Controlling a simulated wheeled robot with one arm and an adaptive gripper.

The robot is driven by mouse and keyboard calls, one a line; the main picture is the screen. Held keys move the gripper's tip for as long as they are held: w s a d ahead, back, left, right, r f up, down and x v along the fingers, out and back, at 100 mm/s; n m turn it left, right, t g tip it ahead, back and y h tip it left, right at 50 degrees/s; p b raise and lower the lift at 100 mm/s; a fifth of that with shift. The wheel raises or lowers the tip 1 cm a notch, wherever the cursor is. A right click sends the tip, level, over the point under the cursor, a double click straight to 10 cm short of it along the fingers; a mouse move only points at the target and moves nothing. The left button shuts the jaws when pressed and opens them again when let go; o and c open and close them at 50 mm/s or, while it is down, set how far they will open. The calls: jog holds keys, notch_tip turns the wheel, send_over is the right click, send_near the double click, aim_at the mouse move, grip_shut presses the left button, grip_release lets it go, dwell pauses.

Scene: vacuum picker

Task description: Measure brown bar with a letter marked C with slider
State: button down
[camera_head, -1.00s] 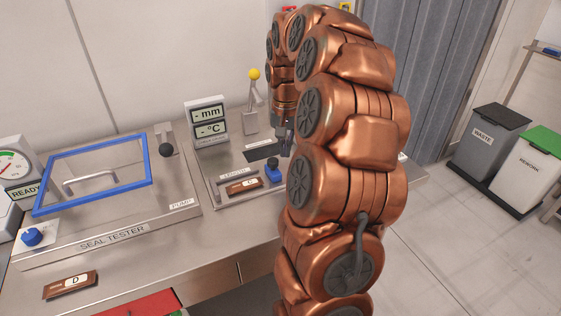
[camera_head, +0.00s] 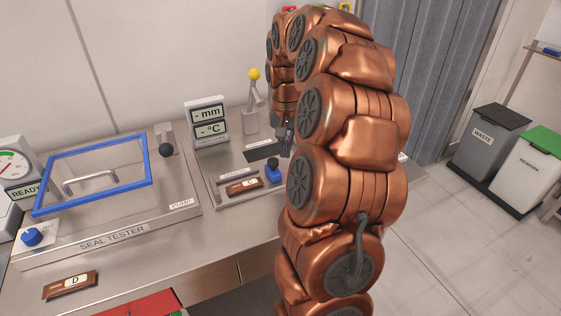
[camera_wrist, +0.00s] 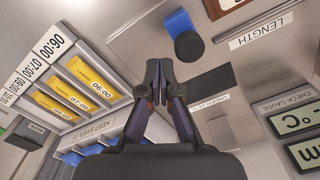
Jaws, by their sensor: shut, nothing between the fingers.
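The brown bar with a white C label (camera_head: 244,185) lies on the steel measuring station beside the LENGTH label. Its edge (camera_wrist: 228,4) shows at the top of the wrist view. The blue slider (camera_head: 272,173) stands just right of the bar in the head view. In the wrist view, the slider's blue body and dark round knob (camera_wrist: 187,40) are above and right of my fingertips. My gripper (camera_wrist: 158,70) is shut and empty, apart from the slider. In the head view, my gripper (camera_head: 286,142) is partly hidden by my arm. The display (camera_head: 208,120) shows dashes for mm and °C.
The seal tester (camera_head: 115,200) with its blue-framed lid stands to the left. A brown bar marked D (camera_head: 70,285) lies at the front left. A yellow-knobbed lever (camera_head: 254,75) stands behind the station.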

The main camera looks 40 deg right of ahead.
aim_at(273, 168)
jog(key=shift+f, duration=0.15)
jog(key=shift+f+b, duration=1)
jog(key=shift+f, duration=0.3)
jog(key=shift+w+a+b, duration=0.25)
jog(key=shift+w+a, duration=0.05)
jog(key=shift+a, duration=0.5)
jog(key=shift+w+a+b, duration=0.25)
jog(key=shift+a+b, duration=0.05)
jog(key=shift+a, duration=0.5)
jog(key=shift+w+a+b, duration=0.25)
jog(key=shift+w+a, duration=0.05)
jog(key=shift+a, duration=0.5)
dwell(4.2)
